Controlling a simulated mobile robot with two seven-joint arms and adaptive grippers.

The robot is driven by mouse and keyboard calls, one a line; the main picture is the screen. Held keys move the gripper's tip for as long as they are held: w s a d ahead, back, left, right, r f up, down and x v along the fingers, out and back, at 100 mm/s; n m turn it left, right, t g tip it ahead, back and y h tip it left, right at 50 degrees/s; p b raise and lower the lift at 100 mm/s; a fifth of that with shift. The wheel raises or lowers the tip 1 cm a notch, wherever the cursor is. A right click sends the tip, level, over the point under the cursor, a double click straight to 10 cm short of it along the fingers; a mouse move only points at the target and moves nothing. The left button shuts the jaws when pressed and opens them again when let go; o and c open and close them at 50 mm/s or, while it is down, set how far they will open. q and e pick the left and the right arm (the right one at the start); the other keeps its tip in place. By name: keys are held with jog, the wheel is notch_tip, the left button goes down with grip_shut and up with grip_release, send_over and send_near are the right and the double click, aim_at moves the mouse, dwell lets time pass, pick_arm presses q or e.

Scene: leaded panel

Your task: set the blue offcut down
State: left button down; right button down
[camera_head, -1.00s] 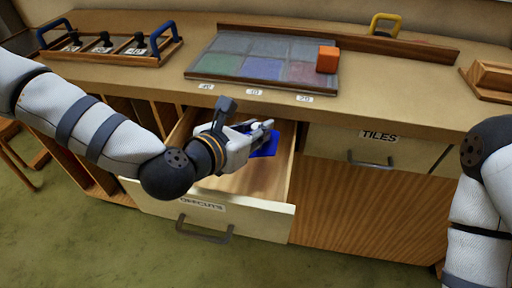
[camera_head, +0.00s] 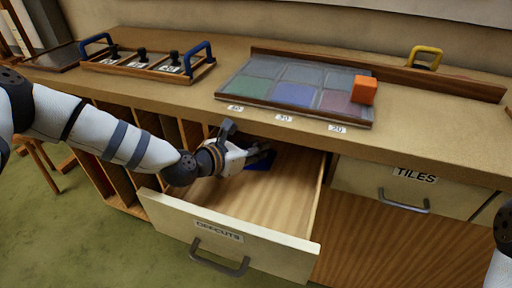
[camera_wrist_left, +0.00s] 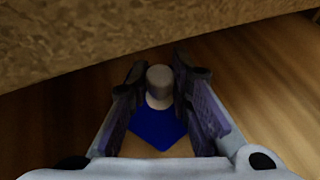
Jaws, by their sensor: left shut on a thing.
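The blue offcut (camera_head: 260,162) is inside the open drawer labelled OFFCUTS (camera_head: 262,240), near its back, below the worktop edge. My left gripper (camera_head: 262,152) reaches into the drawer and is shut on the offcut. In the left wrist view, the blue offcut (camera_wrist_left: 157,130) shows between the fingers, with a pale round knob (camera_wrist_left: 159,86) above it, between the fingertips. I cannot tell whether the offcut touches the drawer floor. My right gripper is out of view; only part of that arm shows at the right edge.
The worktop edge (camera_wrist_left: 100,42) overhangs close in front of the left fingers. The drawer floor (camera_head: 270,205) looks bare toward the front. On the worktop are a leaded panel (camera_head: 297,92), an orange block (camera_head: 364,89) and a tray of dark-knobbed tools (camera_head: 145,70). The TILES drawer (camera_head: 400,187) is shut.

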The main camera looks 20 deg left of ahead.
pick_arm(q)
jog(key=shift+f, duration=0.25)
jog(key=c, duration=1.5)
grip_release()
jog(key=shift+r, duration=0.1)
jog(key=shift+o, duration=0.2)
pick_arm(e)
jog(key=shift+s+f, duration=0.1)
